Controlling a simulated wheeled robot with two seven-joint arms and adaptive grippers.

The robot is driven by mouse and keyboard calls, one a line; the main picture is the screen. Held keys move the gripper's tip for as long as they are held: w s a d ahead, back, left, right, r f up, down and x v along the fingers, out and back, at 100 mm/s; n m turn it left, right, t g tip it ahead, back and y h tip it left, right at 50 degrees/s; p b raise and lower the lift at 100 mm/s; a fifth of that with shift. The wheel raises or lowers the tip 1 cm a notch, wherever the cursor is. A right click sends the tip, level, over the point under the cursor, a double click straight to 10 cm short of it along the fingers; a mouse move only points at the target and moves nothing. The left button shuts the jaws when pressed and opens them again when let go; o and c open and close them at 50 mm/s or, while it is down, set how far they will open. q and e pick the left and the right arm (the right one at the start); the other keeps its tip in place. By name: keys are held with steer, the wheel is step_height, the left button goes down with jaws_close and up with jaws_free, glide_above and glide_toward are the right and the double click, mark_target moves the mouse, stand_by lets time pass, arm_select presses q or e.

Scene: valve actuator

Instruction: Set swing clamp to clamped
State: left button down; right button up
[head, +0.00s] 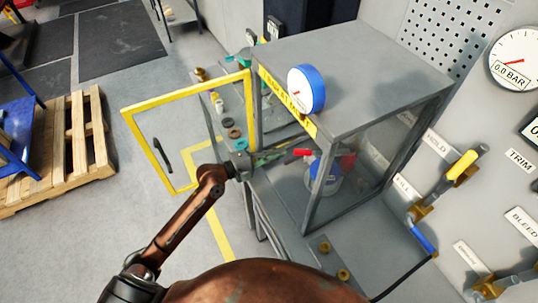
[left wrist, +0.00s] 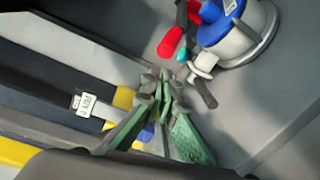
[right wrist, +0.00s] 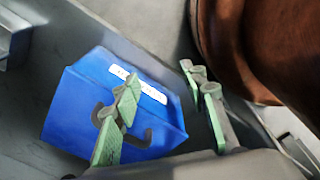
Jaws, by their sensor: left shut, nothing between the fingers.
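The enclosure (head: 360,65) has its yellow-framed door (head: 186,104) open. Inside is a blue and white cylindrical part (head: 325,172), also in the left wrist view (left wrist: 243,40). Red-tipped handles stand beside it; one red handle (left wrist: 171,42) shows in the left wrist view. I cannot tell for sure which piece is the swing clamp or its position. My left gripper (head: 262,160) reaches into the enclosure opening. Its green fingers (left wrist: 163,88) are shut and empty, just short of a small grey-and-white lever piece (left wrist: 204,78). My right gripper (right wrist: 160,90) is open, its fingers apart.
A blue box (right wrist: 110,105) with a white label and hook mark lies below my right gripper. A round gauge (head: 307,89) sits on the enclosure's top. Yellow- and blue-handled valves (head: 460,168) are on the right panel. A wooden pallet (head: 60,155) is on the left floor.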

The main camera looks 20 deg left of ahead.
arm_select(q)
steer(key=x, duration=0.3)
steer(key=shift+w+d, duration=0.15)
steer(key=shift+d, duration=0.1)
arm_select(e)
steer(key=shift+a+r, duration=0.1)
steer(key=shift+a, duration=0.05)
